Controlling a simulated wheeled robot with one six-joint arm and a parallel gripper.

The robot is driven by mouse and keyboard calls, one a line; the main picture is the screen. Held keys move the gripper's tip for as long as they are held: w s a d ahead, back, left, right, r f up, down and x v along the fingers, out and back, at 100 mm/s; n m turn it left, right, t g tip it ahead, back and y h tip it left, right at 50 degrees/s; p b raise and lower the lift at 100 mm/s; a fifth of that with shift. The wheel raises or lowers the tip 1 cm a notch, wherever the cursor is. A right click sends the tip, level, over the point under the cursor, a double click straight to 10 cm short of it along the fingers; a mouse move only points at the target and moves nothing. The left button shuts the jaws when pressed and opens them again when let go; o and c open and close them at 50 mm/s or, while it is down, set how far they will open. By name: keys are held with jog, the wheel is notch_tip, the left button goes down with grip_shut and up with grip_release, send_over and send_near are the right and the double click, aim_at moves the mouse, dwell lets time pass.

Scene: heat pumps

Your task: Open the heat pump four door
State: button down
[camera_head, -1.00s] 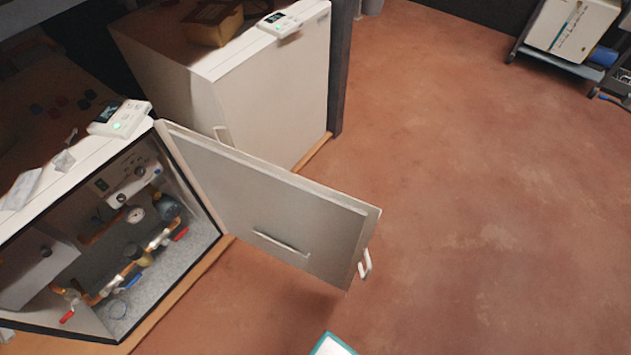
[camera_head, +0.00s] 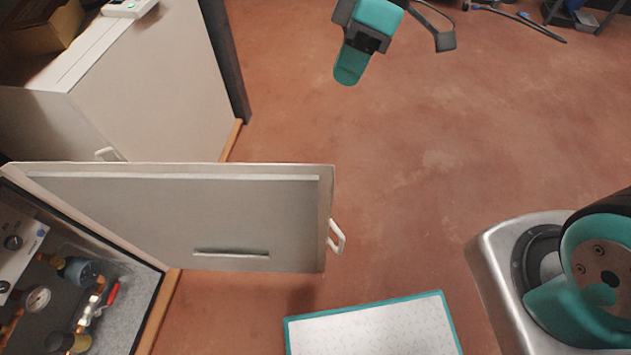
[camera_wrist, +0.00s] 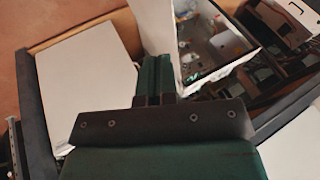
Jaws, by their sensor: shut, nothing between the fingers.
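An open heat pump cabinet shows its pipes and gauge at the lower left of the head view, with its frame edge (camera_head: 155,312) bare. Its pale door (camera_head: 180,215) stands swung wide open, with a white handle (camera_head: 336,237) on its free edge. The wrist view also shows the door (camera_wrist: 153,25) and the cabinet's inside (camera_wrist: 212,45). My gripper (camera_head: 348,74) is above the floor beyond the door, apart from the handle. In the wrist view my gripper (camera_wrist: 152,62) has its fingers together with nothing between them. I cannot read which pump is number four.
A second cabinet (camera_head: 165,75) with its door shut stands behind the open door, beside a dark post (camera_head: 225,60). Clear reddish floor (camera_head: 420,160) lies to the right. Hoses (camera_head: 520,18) lie at the far right.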

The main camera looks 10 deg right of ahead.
aim_at(316, 167)
jog(key=w+f+n+g+b, duration=0.1)
jog(key=w+f+n+b, duration=0.15)
jog(key=f, duration=0.55)
jog(key=shift+s+r+b+x, duration=0.25)
jog(key=shift+s+x, duration=0.15)
jog(key=shift+x, duration=1.55)
jog(key=shift+s+r+b+x, duration=0.15)
jog(key=shift+s+x, duration=0.3)
jog(key=shift+x, duration=1.55)
jog(key=shift+s+r+b+x, duration=0.15)
jog(key=shift+s+r+x, duration=0.2)
jog(key=shift+x, duration=1.6)
jog(key=shift+s+a+f, duration=0.1)
jog(key=shift+s+a, duration=0.05)
